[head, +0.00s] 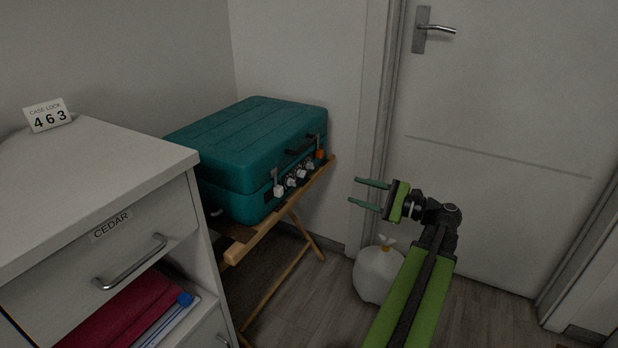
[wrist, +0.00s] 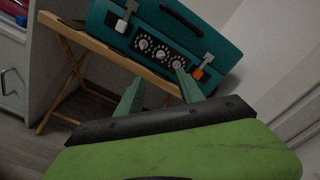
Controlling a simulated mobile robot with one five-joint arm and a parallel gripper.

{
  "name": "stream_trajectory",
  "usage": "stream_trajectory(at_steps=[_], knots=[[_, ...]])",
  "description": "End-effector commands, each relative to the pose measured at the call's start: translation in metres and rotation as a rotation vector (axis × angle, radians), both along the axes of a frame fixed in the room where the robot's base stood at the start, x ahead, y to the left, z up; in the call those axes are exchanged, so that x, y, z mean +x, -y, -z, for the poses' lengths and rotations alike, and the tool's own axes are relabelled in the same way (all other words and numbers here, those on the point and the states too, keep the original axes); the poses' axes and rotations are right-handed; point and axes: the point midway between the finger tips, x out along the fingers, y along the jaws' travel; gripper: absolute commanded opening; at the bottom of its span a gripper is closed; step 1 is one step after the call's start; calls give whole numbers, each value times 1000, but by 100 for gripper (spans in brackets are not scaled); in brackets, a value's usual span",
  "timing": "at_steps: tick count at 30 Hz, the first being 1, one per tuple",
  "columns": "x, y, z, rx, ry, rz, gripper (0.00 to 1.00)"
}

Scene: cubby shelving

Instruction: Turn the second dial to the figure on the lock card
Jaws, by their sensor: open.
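A white lock card (head: 48,115) reading "CASE LOCK 4 6 3" stands on the cabinet at the left. A teal case (head: 240,150) lies closed on a wooden stand, and it also fills the top of the wrist view (wrist: 225,45). Its front has a dark panel with three dials in a row; the second dial (head: 301,174) is the middle one and also shows in the wrist view (wrist: 161,53). The dials' settings are too small to read. My gripper (head: 354,192) is open and empty, to the right of the case and apart from it.
The folding wooden stand (head: 280,206) holds the case. A white cabinet (head: 90,200) labelled CEDAR is at the left, with red cloth in its open shelf. A white bag (head: 374,275) sits on the floor below my gripper. A closed door (head: 500,130) is behind.

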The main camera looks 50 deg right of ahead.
Motion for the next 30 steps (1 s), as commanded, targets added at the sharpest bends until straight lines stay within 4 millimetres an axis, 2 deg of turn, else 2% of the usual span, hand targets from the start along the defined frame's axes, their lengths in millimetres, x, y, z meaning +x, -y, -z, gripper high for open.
stream_trajectory(at_steps=[4,8,11,14,24,30], knots=[[0,2,0,134,-33,0,45],[2,2,0,146,-36,0,45],[10,0,0,145,-36,-1,45],[28,-5,0,144,-35,-3,45],[112,-26,0,142,-35,-4,45],[151,-35,0,142,-35,-1,45]])
